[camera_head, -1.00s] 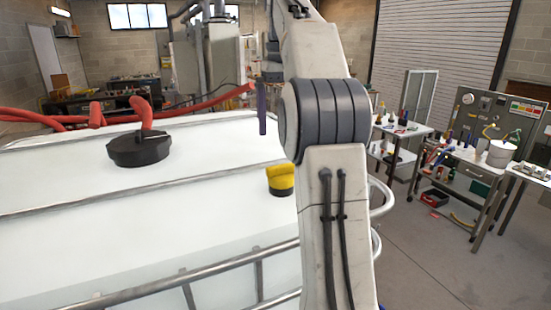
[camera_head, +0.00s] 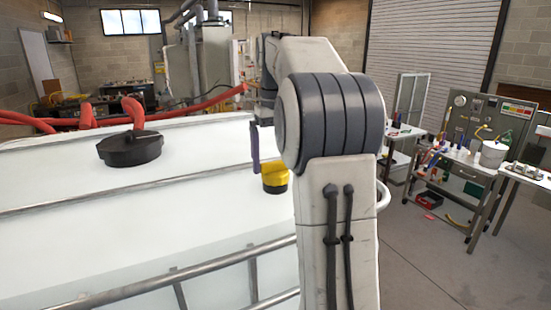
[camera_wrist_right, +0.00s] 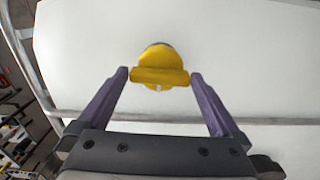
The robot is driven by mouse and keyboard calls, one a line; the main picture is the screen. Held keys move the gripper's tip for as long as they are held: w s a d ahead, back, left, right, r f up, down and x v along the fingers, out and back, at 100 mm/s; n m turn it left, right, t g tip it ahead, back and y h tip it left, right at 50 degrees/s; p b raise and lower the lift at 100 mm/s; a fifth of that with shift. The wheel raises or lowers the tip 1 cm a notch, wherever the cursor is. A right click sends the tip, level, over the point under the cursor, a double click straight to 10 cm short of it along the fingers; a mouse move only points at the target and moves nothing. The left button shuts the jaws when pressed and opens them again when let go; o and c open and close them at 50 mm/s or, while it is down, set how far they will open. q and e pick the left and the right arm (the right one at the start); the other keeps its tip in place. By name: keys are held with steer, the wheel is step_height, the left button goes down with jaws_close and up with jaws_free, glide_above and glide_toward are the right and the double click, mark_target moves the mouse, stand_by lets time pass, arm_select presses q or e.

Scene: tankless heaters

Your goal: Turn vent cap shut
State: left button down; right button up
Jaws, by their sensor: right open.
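The yellow vent cap (camera_head: 275,177) sits on top of the white tank (camera_head: 60,190), near its right edge. Its raised grip bar shows in the right wrist view (camera_wrist_right: 160,76), lying roughly crosswise between my fingers. My right gripper (camera_wrist_right: 158,78) is open, with one purple finger on each side of the cap and a gap on both sides. In the head view one purple finger of my right gripper (camera_head: 255,150) shows just behind and left of the cap. My right arm hides the other finger. My left gripper is out of view.
A large black lid (camera_head: 130,149) with a red hose stands on the tank to the left. Metal cage bars (camera_head: 150,290) run along the tank's front. Workbenches with tools (camera_head: 465,160) stand at the right, beyond open floor.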

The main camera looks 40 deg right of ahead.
steer(key=c, duration=1)
steer(key=shift+r, duration=0.1)
steer(key=m+p, duration=0.2)
steer(key=m, duration=0.1)
steer(key=shift+r, duration=0.1)
steer(key=m+p, duration=0.2)
steer(key=m, duration=0.3)
steer(key=m+p, duration=0.1)
steer(key=m, duration=0.3)
steer(key=shift+m+p, duration=0.3)
steer(key=shift+p, duration=0.1)
steer(key=m+p, duration=0.1)
steer(key=m, duration=0.3)
steer(key=shift+m, duration=0.4)
